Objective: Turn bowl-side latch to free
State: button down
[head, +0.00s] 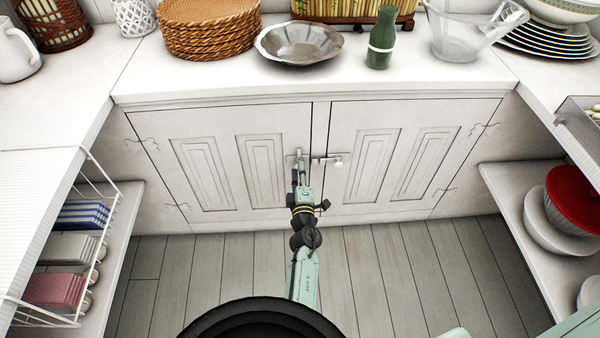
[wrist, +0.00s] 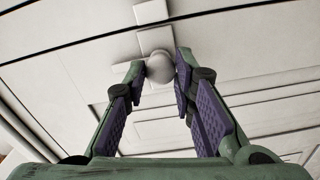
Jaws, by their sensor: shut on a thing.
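Latch hardware sits at the seam between two white cabinet doors, below the counter. In the head view, a pale latch plate (head: 292,159) is at the seam, and a latch bar with a round knob (head: 338,162) extends to its right. My gripper (head: 301,165) is at the left part of this hardware and partly hides it. In the wrist view, my gripper (wrist: 160,72) has its fingertips on both sides of a round pale knob (wrist: 160,66), shut on it. A pale rectangular plate (wrist: 151,12) shows just beyond the knob. I cannot tell which latch is called bowl-side.
A metal bowl (head: 300,44), a green bottle (head: 381,40) and a glass bowl (head: 468,38) stand on the counter above. A wire rack (head: 104,232) is at left. A red bowl (head: 575,198) is on the right shelf. The floor (head: 400,275) is clear.

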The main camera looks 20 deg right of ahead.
jog(key=shift+r, duration=0.1)
jog(key=c, duration=1.3)
grip_release()
jog(key=shift+c, duration=0.2)
jog(key=v, duration=0.7)
jog(key=shift+s, duration=0.25)
jog(key=shift+a, duration=0.15)
